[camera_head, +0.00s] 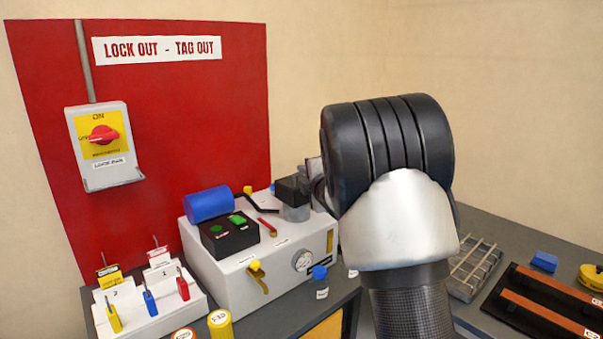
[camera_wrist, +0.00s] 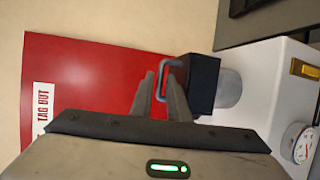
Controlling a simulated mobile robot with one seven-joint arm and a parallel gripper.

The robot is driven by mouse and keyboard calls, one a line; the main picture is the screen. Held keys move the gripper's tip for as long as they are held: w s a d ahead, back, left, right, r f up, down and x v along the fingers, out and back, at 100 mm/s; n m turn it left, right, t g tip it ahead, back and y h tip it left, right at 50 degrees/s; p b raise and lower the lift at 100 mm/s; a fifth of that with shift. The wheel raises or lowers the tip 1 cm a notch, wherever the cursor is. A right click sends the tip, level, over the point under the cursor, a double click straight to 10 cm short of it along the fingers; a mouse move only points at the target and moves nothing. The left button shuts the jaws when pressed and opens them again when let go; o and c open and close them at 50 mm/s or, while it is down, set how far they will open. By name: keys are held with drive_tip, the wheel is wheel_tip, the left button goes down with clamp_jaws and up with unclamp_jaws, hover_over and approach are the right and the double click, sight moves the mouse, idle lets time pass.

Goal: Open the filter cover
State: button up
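The filter cover is a black block-shaped cap (camera_head: 293,190) on a clear grey bowl (camera_head: 297,212) at the back right of the white machine. In the wrist view the cover (camera_wrist: 203,83) carries a grey C-shaped handle (camera_wrist: 160,97) on its left side. My gripper (camera_wrist: 161,82) is at this handle, its two fingers apart with the handle bar between them. I cannot tell whether either finger touches it. The cover sits against the bowl with no visible gap. In the head view my arm hides most of the gripper.
The white machine (camera_head: 240,284) carries a blue cylinder (camera_head: 209,204), a black button box (camera_head: 229,237), a red-handled lever (camera_head: 268,228) and a gauge (camera_head: 303,260). A red lockout board (camera_head: 200,110) stands behind. A wire rack (camera_head: 474,268) lies to the right.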

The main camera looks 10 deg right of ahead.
drive_tip(key=shift+x, duration=1.35)
clamp_jaws()
idle(0.4)
